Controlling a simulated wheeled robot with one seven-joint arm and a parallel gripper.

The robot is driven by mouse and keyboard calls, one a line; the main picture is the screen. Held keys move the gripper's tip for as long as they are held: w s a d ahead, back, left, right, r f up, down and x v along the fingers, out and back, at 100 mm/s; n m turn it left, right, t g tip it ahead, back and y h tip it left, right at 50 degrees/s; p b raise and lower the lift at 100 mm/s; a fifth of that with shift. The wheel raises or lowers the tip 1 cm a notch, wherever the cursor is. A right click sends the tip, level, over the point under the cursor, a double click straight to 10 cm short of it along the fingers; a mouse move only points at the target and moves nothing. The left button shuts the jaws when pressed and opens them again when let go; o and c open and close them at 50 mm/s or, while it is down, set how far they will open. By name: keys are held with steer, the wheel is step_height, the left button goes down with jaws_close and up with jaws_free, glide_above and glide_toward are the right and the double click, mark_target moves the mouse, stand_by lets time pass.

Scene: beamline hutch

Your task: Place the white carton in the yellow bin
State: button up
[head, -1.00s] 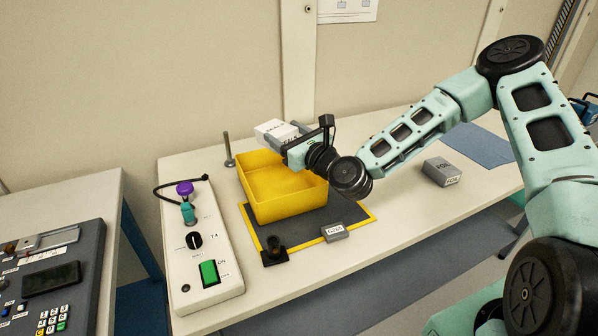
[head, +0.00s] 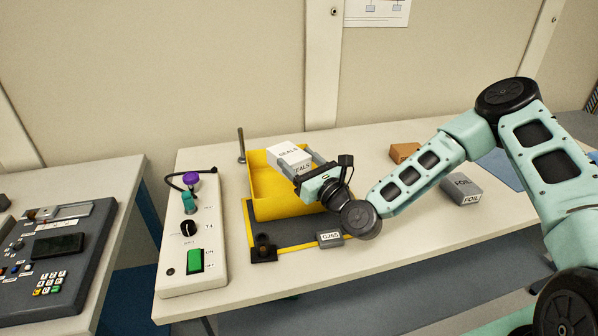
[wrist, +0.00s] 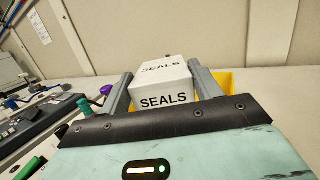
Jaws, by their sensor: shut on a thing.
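The white carton (head: 288,154), marked SEALS, is held between the two fingers of my gripper (head: 304,167). In the wrist view the carton (wrist: 164,82) sits between the grey fingers of my gripper (wrist: 163,86), one on each side. The yellow bin (head: 265,205) stands on a dark mat on the table. In the head view the carton appears over the bin's back right part, at or above rim height; its exact height is unclear. My gripper and wrist hide the bin's right side. A bit of the bin (wrist: 225,78) shows behind the right finger in the wrist view.
A white control box (head: 191,240) with a purple knob and green switch stands left of the bin. A thin metal post (head: 241,145) rises behind it. A small grey block (head: 330,239) lies in front. A grey FOIL box (head: 461,188) and a brown box (head: 404,152) stand right.

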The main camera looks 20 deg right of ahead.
mark_target(299, 173)
step_height(299, 173, down, 3)
steer(key=shift+f, duration=0.1)
steer(key=shift+f+b, duration=0.4)
steer(key=o, duration=1.1)
